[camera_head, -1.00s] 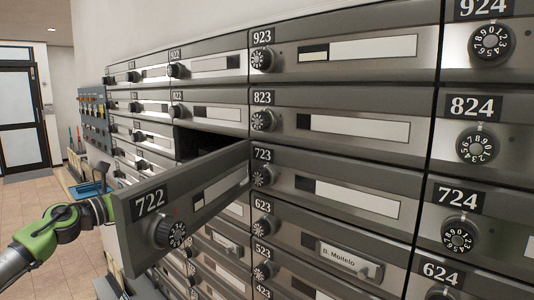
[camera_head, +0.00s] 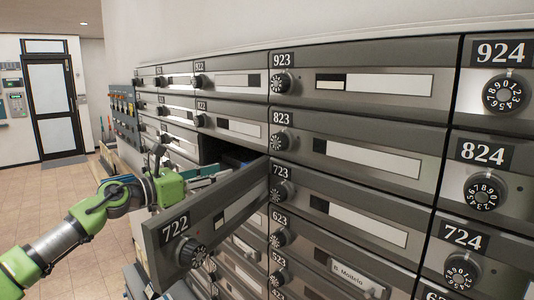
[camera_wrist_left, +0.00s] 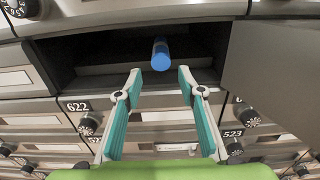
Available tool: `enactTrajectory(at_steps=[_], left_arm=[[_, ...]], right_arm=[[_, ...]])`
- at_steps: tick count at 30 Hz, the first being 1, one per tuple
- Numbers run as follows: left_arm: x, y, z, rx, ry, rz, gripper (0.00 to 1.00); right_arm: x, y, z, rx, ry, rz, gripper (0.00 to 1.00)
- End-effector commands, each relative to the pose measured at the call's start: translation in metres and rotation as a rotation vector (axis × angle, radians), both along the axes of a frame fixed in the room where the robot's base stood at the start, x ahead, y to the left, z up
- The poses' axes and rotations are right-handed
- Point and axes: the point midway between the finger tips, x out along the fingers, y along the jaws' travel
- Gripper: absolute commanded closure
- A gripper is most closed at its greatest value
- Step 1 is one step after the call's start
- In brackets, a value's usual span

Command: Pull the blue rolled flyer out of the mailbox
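The blue rolled flyer (camera_wrist_left: 160,55) sticks out of the dark open mailbox (camera_wrist_left: 110,52) in the left wrist view, its near end pointing towards me. In the head view, the door marked 722 (camera_head: 222,208) stands swung open. My left gripper (camera_head: 213,173) is behind that door, at the mailbox opening. In the wrist view, the teal fingers of my left gripper (camera_wrist_left: 160,76) are spread apart and empty. The flyer's end lies just beyond the fingertips, roughly centred between them. The flyer's far end is hidden inside the mailbox. My right gripper is not in view.
The open door also shows at the right of the wrist view (camera_wrist_left: 275,75), beside my gripper. Closed mailboxes with dial locks (camera_head: 350,148) surround the opening. The tiled floor (camera_head: 60,200) is clear at the left. A glazed door (camera_head: 55,108) stands at the back.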

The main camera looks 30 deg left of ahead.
Motion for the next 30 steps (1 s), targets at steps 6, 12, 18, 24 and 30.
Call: enactTrajectory(at_steps=[6,12,18,24,30], left_arm=[[0.016,-0.008,0.007,-0.002,0.000,-0.002,0.64],[0.036,-0.015,0.007,-0.004,-0.002,0.000,0.64],[0.058,-0.025,0.004,-0.004,-0.002,-0.001,0.64],[0.076,-0.032,0.002,-0.003,-0.002,0.000,0.64],[0.087,-0.037,0.000,0.001,0.000,-0.001,0.64]], right_arm=[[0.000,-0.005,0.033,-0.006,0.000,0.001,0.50],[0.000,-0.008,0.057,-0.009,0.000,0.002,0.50],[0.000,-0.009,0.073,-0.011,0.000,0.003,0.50],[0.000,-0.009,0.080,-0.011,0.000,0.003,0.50],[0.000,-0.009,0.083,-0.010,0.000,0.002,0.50]])
